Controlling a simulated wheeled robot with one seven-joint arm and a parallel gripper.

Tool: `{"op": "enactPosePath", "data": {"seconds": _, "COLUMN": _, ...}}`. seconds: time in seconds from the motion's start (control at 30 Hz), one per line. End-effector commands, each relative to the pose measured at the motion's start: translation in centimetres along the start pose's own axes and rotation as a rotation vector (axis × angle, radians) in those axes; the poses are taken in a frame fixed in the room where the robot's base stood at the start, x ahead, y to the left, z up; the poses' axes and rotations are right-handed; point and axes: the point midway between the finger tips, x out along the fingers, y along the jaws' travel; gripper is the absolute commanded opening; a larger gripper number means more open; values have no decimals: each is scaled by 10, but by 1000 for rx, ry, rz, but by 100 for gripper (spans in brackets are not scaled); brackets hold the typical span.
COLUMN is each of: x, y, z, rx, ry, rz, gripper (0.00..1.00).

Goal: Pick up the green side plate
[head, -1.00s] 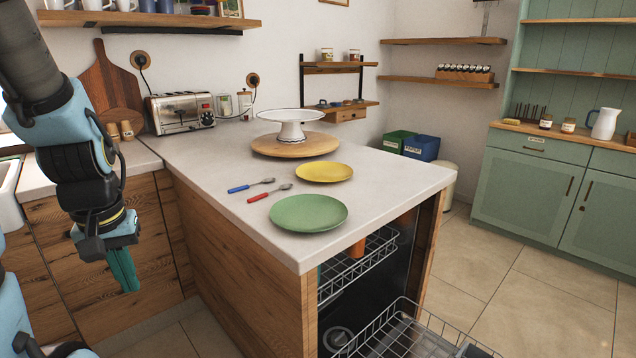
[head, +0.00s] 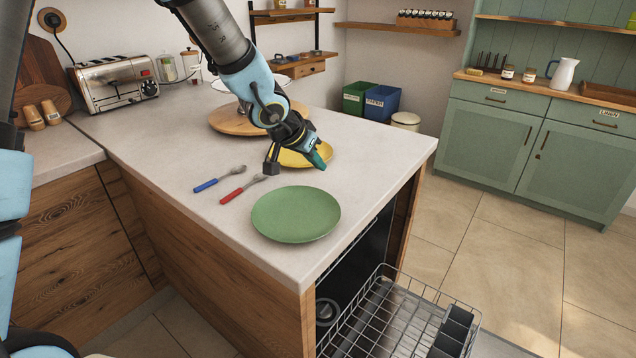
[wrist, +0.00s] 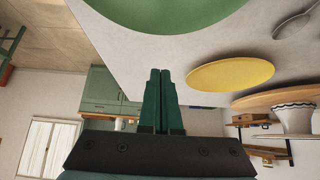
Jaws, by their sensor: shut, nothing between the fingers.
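The green side plate (head: 296,213) lies flat near the front corner of the pale counter. In the wrist view the plate (wrist: 165,12) shows at the top edge, partly cut off. My gripper (head: 321,160) is above the counter, behind and slightly right of the green plate, in front of the yellow plate (head: 285,158), which it partly hides. In the wrist view the two green fingers (wrist: 160,85) are together with nothing between them, apart from both plates.
A blue-handled utensil (head: 207,185) and a red-handled one (head: 233,195) lie left of the plates. A round wooden board (head: 228,122) with a white stand is behind. The open dishwasher rack (head: 385,320) juts out below the counter's front edge.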

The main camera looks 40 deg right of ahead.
Motion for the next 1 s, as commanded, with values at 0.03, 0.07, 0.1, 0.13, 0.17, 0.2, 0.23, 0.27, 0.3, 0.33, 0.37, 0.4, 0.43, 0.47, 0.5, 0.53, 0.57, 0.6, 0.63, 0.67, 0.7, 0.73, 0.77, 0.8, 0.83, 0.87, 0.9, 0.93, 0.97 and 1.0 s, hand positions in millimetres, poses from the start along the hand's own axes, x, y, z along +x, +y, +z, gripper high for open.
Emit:
{"op": "enactPosePath", "data": {"seconds": 0.03, "x": 12, "y": 2, "z": 2, "rx": 1, "ry": -2, "rz": 3, "gripper": 0}}
{"op": "enactPosePath", "data": {"seconds": 0.07, "x": 18, "y": 2, "z": 2, "rx": 2, "ry": -2, "rz": 3, "gripper": 0}}
{"op": "enactPosePath", "data": {"seconds": 0.1, "x": 26, "y": 2, "z": 2, "rx": 3, "ry": -3, "rz": 3, "gripper": 0}}
{"op": "enactPosePath", "data": {"seconds": 0.13, "x": 32, "y": 1, "z": 2, "rx": 2, "ry": -3, "rz": 2, "gripper": 0}}
{"op": "enactPosePath", "data": {"seconds": 0.17, "x": 37, "y": 2, "z": 1, "rx": 2, "ry": -4, "rz": 3, "gripper": 0}}
{"op": "enactPosePath", "data": {"seconds": 0.2, "x": 45, "y": 1, "z": 2, "rx": 2, "ry": -4, "rz": 2, "gripper": 0}}
{"op": "enactPosePath", "data": {"seconds": 0.23, "x": 51, "y": 2, "z": 1, "rx": 3, "ry": -3, "rz": 2, "gripper": 0}}
{"op": "enactPosePath", "data": {"seconds": 0.27, "x": 56, "y": 1, "z": 1, "rx": 2, "ry": -3, "rz": 1, "gripper": 0}}
{"op": "enactPosePath", "data": {"seconds": 0.3, "x": 62, "y": 1, "z": 1, "rx": 1, "ry": -4, "rz": 1, "gripper": 0}}
{"op": "enactPosePath", "data": {"seconds": 0.33, "x": 67, "y": 0, "z": 1, "rx": 1, "ry": -3, "rz": 0, "gripper": 0}}
{"op": "enactPosePath", "data": {"seconds": 0.37, "x": 72, "y": 1, "z": 1, "rx": 2, "ry": -4, "rz": 1, "gripper": 0}}
{"op": "enactPosePath", "data": {"seconds": 0.4, "x": 75, "y": 0, "z": 2, "rx": 2, "ry": -3, "rz": -1, "gripper": 0}}
{"op": "enactPosePath", "data": {"seconds": 0.43, "x": 68, "y": 0, "z": 6, "rx": 2, "ry": -3, "rz": -2, "gripper": 0}}
{"op": "enactPosePath", "data": {"seconds": 0.47, "x": 65, "y": 0, "z": 10, "rx": 2, "ry": -3, "rz": -2, "gripper": 0}}
{"op": "enactPosePath", "data": {"seconds": 0.5, "x": 61, "y": 0, "z": 14, "rx": 1, "ry": -3, "rz": -2, "gripper": 0}}
{"op": "enactPosePath", "data": {"seconds": 0.53, "x": 59, "y": 0, "z": 17, "rx": 0, "ry": -2, "rz": -2, "gripper": 0}}
{"op": "enactPosePath", "data": {"seconds": 0.57, "x": 57, "y": 0, "z": 20, "rx": 0, "ry": -3, "rz": -1, "gripper": 0}}
{"op": "enactPosePath", "data": {"seconds": 0.6, "x": 54, "y": 0, "z": 23, "rx": 0, "ry": -3, "rz": -2, "gripper": 0}}
{"op": "enactPosePath", "data": {"seconds": 0.63, "x": 53, "y": 0, "z": 25, "rx": 0, "ry": -2, "rz": -2, "gripper": 0}}
{"op": "enactPosePath", "data": {"seconds": 0.67, "x": 52, "y": 0, "z": 27, "rx": 0, "ry": -2, "rz": -1, "gripper": 0}}
{"op": "enactPosePath", "data": {"seconds": 0.7, "x": 50, "y": -1, "z": 29, "rx": 0, "ry": -2, "rz": -2, "gripper": 0}}
{"op": "enactPosePath", "data": {"seconds": 0.73, "x": 50, "y": -1, "z": 30, "rx": 0, "ry": -2, "rz": -2, "gripper": 0}}
{"op": "enactPosePath", "data": {"seconds": 0.77, "x": 49, "y": -1, "z": 31, "rx": 0, "ry": -2, "rz": -2, "gripper": 0}}
{"op": "enactPosePath", "data": {"seconds": 0.8, "x": 49, "y": -1, "z": 32, "rx": 0, "ry": -2, "rz": -2, "gripper": 0}}
{"op": "enactPosePath", "data": {"seconds": 0.83, "x": 48, "y": -1, "z": 32, "rx": 0, "ry": -1, "rz": -2, "gripper": 0}}
{"op": "enactPosePath", "data": {"seconds": 0.87, "x": 48, "y": -1, "z": 32, "rx": 0, "ry": -1, "rz": -2, "gripper": 0}}
{"op": "enactPosePath", "data": {"seconds": 0.9, "x": 48, "y": -1, "z": 32, "rx": 0, "ry": -1, "rz": -2, "gripper": 0}}
{"op": "enactPosePath", "data": {"seconds": 0.93, "x": 48, "y": -1, "z": 32, "rx": 0, "ry": -1, "rz": -2, "gripper": 0}}
{"op": "enactPosePath", "data": {"seconds": 0.97, "x": 48, "y": -1, "z": 32, "rx": -1, "ry": -1, "rz": -2, "gripper": 0}}
{"op": "enactPosePath", "data": {"seconds": 1.0, "x": 48, "y": -1, "z": 32, "rx": -1, "ry": -1, "rz": -2, "gripper": 0}}
